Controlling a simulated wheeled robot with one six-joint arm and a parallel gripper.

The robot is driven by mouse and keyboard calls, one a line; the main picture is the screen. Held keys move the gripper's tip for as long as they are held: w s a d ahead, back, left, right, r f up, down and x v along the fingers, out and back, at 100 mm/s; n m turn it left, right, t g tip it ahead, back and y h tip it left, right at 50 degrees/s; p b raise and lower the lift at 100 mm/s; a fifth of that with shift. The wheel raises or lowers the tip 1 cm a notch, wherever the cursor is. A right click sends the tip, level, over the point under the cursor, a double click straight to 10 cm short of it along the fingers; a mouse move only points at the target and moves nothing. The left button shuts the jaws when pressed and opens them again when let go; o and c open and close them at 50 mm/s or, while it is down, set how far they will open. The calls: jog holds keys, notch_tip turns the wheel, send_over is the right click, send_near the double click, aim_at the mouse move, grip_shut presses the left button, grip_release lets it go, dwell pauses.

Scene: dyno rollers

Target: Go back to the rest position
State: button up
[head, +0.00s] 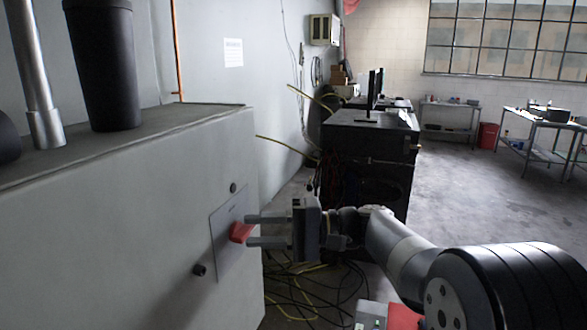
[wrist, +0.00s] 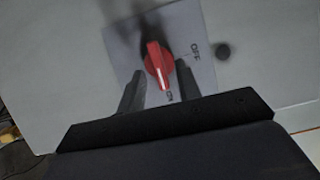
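My gripper (head: 266,230) is stretched out to the left toward a red rotary switch knob (head: 240,232) on the side of a grey cabinet (head: 120,215). In the wrist view the red knob (wrist: 157,65) sits on a pale plate (wrist: 190,45) marked OFF at its upper right and ON at its lower end. The knob's lower end points toward the ON mark. My gripper's two fingers (wrist: 157,88) are apart, one on each side of the knob's lower end, with gaps showing between them and the knob.
A black cylinder (head: 103,65) and a metal pipe (head: 38,85) stand on the cabinet top. Cables (head: 300,295) lie on the floor below my arm. A dark workstation (head: 365,150) stands behind. Open floor (head: 470,205) lies to the right, with tables (head: 535,120) farther back.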

jog(key=d+b, duration=0.2)
jog(key=d, duration=0.9)
jog(key=a+p, duration=0.2)
jog(key=a, duration=0.9)
jog(key=shift+a+r, duration=0.1)
jog(key=shift+a+n, duration=0.15)
jog(key=shift+n, duration=0.25)
jog(key=shift+r+n+h+b, duration=0.15)
jog(key=shift+n+h+b, duration=0.15)
jog(key=shift+n+h, duration=0.55)
jog(key=n, duration=0.1)
jog(key=n+t, duration=0.1)
jog(key=n, duration=0.1)
jog(key=shift+s+r+h, duration=0.15)
jog(key=shift+r+h, duration=0.05)
jog(key=shift+h, duration=0.15)
